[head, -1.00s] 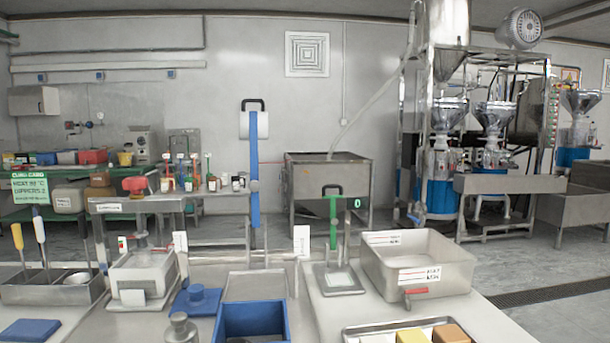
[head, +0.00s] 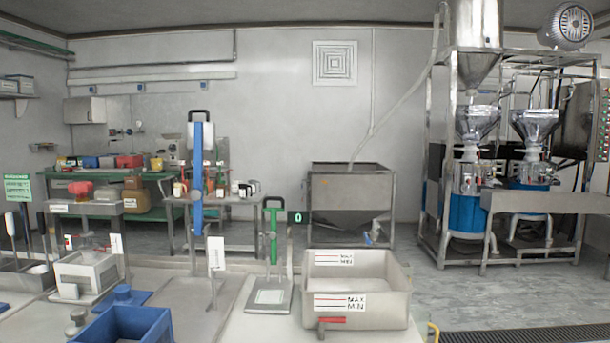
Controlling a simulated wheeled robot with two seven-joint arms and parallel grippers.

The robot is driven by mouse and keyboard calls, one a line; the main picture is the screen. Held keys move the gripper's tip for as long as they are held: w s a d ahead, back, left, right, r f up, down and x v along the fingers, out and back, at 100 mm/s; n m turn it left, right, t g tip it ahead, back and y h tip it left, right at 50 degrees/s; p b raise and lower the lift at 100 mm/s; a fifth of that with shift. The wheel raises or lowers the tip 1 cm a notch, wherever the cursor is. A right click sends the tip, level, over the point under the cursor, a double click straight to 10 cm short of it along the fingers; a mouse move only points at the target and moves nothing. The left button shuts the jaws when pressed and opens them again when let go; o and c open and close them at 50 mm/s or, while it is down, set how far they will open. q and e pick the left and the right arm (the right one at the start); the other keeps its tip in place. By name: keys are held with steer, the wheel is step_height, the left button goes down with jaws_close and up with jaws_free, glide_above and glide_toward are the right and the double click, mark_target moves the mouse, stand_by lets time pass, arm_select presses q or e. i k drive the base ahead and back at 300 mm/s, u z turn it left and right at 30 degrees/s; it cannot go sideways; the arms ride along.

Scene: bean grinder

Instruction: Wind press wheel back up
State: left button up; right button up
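A red wheel-like knob (head: 80,191) sits at the top of what looks like a press at the left of the head view. Below it, a pale box-shaped mould (head: 90,272) stands on the counter, with a post and a plate rising from it. A grey metal shelf or crossbar (head: 60,207) runs at the knob's height. The wheel is small here, and I cannot tell how far it is wound. Neither of my grippers is in view.
A blue bin (head: 145,328) stands at the front. A blue upright lever (head: 197,180) and a green-handled stand (head: 273,240) rise right of the press. A pale tub (head: 358,280) with MAX/MIN labels and a red tap sits at the counter's right.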

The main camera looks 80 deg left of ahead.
mark_target(81, 189)
steer(key=u, duration=2.55)
